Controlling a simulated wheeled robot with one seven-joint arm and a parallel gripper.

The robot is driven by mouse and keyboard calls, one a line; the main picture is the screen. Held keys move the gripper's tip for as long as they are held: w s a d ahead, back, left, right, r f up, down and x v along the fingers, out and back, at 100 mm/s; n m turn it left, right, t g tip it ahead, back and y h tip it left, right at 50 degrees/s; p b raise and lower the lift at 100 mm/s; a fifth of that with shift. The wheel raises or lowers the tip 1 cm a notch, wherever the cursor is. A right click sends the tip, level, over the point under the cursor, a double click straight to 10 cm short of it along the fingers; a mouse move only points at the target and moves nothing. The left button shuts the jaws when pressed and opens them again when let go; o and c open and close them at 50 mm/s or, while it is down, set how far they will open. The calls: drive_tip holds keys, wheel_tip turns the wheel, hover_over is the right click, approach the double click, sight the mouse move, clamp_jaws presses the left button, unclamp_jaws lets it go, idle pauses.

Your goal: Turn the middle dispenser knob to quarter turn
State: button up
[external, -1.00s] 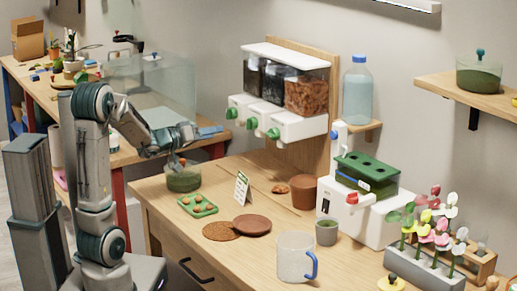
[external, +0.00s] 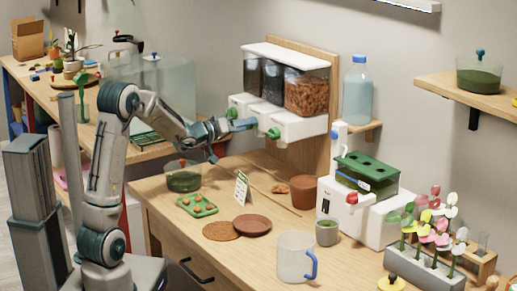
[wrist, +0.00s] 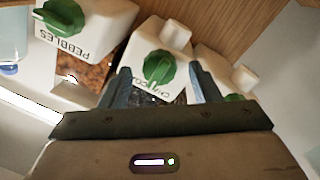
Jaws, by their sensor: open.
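The dispenser (external: 285,58) has three white spouts with green knobs on the wooden back panel. In the wrist view the middle green knob (wrist: 158,68) sits on a white spout block with a partly hidden label. Its grip bar runs roughly up and down in that picture. My gripper (wrist: 160,84) is open, with one blue-grey finger on each side of this knob and visible gaps. In the external view my gripper (external: 246,124) is at the spouts and hides the middle knob. The right knob (external: 273,133) and left knob (external: 232,113) show beside it.
The PEBBLES knob (wrist: 62,16) and another green knob (wrist: 233,98) flank the middle one closely. A blue bottle (external: 358,90) stands right of the dispenser. Below are a green-filled glass bowl (external: 183,181), a seed tray (external: 197,205) and a small sign (external: 241,188).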

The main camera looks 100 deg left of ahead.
drive_tip(key=shift+w+a, duration=0.25)
drive_tip(key=shift+w, duration=0.05)
drive_tip(key=c, duration=1)
drive_tip(key=shift+m, duration=0.3)
drive_tip(key=shift+d+m+g+b, duration=0.1)
drive_tip(key=shift+m+g+b, duration=0.35)
drive_tip(key=shift+m+b, duration=2.75)
drive_tip(key=shift+m+g+b, duration=0.45)
drive_tip(key=shift+m+b, duration=1)
drive_tip(key=shift+m, duration=3.45)
drive_tip(key=shift+r, duration=0.1)
